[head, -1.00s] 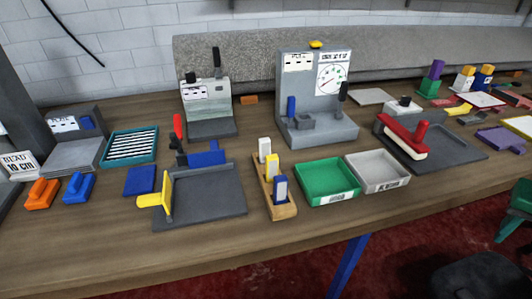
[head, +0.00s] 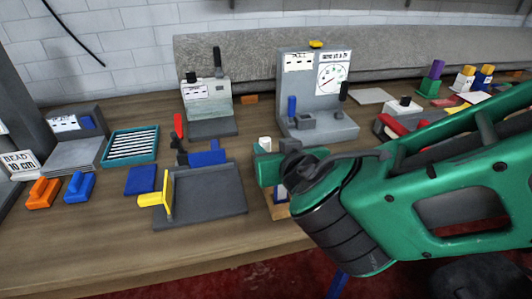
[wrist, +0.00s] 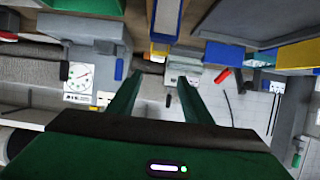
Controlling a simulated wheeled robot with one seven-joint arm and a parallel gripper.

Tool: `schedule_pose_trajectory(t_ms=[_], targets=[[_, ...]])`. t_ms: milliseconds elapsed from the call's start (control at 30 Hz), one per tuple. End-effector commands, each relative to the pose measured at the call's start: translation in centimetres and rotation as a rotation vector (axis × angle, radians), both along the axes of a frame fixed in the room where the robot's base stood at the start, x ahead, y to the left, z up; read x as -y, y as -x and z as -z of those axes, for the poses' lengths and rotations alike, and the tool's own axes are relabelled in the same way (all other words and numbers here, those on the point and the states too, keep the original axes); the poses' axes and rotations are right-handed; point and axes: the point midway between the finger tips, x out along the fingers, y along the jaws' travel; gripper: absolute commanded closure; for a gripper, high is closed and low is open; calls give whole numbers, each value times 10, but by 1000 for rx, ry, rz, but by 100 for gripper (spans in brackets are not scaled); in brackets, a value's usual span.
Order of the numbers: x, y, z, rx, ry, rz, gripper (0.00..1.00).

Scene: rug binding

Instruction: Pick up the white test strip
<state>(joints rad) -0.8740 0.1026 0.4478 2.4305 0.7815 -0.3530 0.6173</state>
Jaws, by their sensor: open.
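Several white strips (head: 131,146) lie side by side in a teal tray (head: 107,160) at the left of the bench in the head view. I cannot tell which one is the white test strip. My gripper (wrist: 159,78) is open, with its two green fingers apart and nothing between them in the wrist view. In the head view it is over the wooden block holder, well to the right of the teal tray. My green arm hides most of that holder and the green and grey bins. I do not make out the strips in the wrist view.
A dark tray (head: 215,196) with a yellow handle (head: 156,201) and a blue block (head: 140,180) stand between my gripper and the strips. A red lever (head: 178,126) rises there. Behind are a grey lever machine (head: 207,103) and a gauge machine (head: 312,75).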

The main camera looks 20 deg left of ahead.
Motion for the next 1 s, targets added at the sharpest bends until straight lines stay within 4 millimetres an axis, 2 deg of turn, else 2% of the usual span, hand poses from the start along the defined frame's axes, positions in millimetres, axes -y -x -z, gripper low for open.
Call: schedule_pose_trajectory(t_ms=[300, 533, 800, 1000], targets=[[-19, -34, 17, -2, 0, 4, 55], [-23, -46, 25, -2, 3, 5, 55], [-37, -74, 42, -1, 1, 5, 55], [-41, -80, 45, 0, 1, 5, 55]])
